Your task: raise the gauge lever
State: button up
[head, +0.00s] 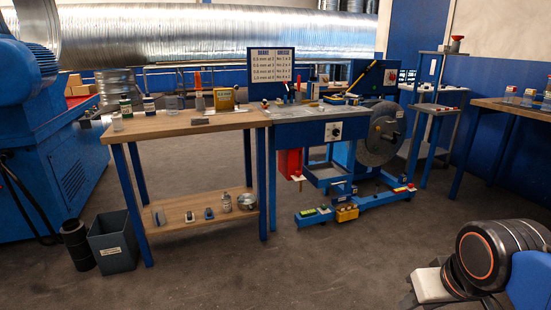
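A blue machine (298,135) stands right of the wooden workbench, with a dark round disc (381,134) on its right side. A dark, slanted lever (362,76) with a yellowish tip rises from the machine's top in front of a blue panel. It looks like the gauge lever, but no label on it is readable. A white plate with a dark knob (334,131) is on the machine's front. A sign with rows of text (270,67) stands at its back. My gripper is not in view; only black, orange-ringed parts, probably of my arm, show at the lower right.
The wooden workbench (185,124) carries bottles, jars and a yellow box (224,98). A grey bin (112,240) stands at its left leg. Low blue feet with small blocks (347,212) extend from the machine. Another table (510,108) is at right. The front floor is mostly clear.

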aim_at(236, 87)
jog(key=i, duration=0.85)
jog(key=i+u, duration=0.1)
jog(key=i, duration=0.8)
jog(key=i+l, duration=0.15)
jog(key=i, duration=0.7)
jog(key=i+l+u, duration=0.1)
jog(key=i, duration=0.75)
jog(key=l+u, duration=0.15)
jog(key=l, duration=0.3)
jog(key=l+u, duration=0.15)
jog(key=l, duration=0.3)
jog(key=k+l+u, duration=0.2)
jog(key=l, duration=0.25)
jog(key=l+u, duration=0.15)
jog(key=l, duration=0.3)
jog(key=i+l+u, duration=0.15)
jog(key=l, duration=0.25)
jog(key=l+u, duration=0.15)
jog(key=l, duration=0.25)
jog(key=k+j+u, duration=0.1)
jog(key=u, duration=0.15)
jog(key=k+j+u, duration=0.1)
jog(key=u, duration=0.2)
jog(key=j, duration=0.1)
